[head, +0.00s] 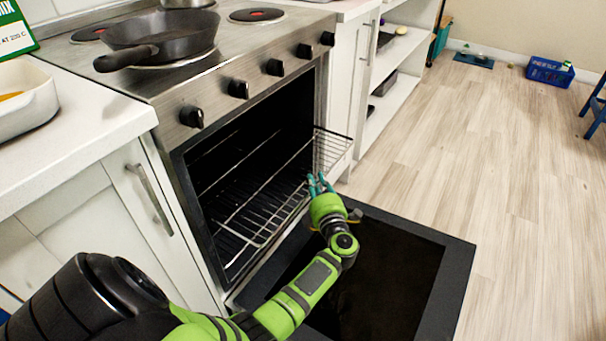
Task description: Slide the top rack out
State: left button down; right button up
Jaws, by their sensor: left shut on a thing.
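The oven (182,152) stands open, with its dark door (400,262) folded down flat in front. A wire rack (262,208) shows inside the oven cavity. Wire mesh (332,150) at the right end sticks out past the oven's right side. I cannot tell clearly whether these wires belong to one rack or two. My left gripper (319,183), with teal fingers, is at the front edge of the wires, above the open door. It is shut on the rack's edge; the exact contact is small and partly hidden by the fingers. My right gripper is not in view.
A black pan (165,38) sits on the stovetop above. A white dish (28,100) stands on the left counter. White cabinets flank the oven. The wooden floor (500,150) to the right is clear, with a blue crate (549,71) far back.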

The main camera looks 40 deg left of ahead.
pick_arm(q)
jog(key=d, duration=0.6)
jog(key=shift+w, duration=0.35)
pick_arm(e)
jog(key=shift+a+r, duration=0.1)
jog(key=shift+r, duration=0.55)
pick_arm(q)
jog(key=shift+f, duration=0.1)
jog(key=c, duration=1.1)
grip_release()
jog(key=shift+c, duration=0.2)
jog(key=shift+d, duration=0.1)
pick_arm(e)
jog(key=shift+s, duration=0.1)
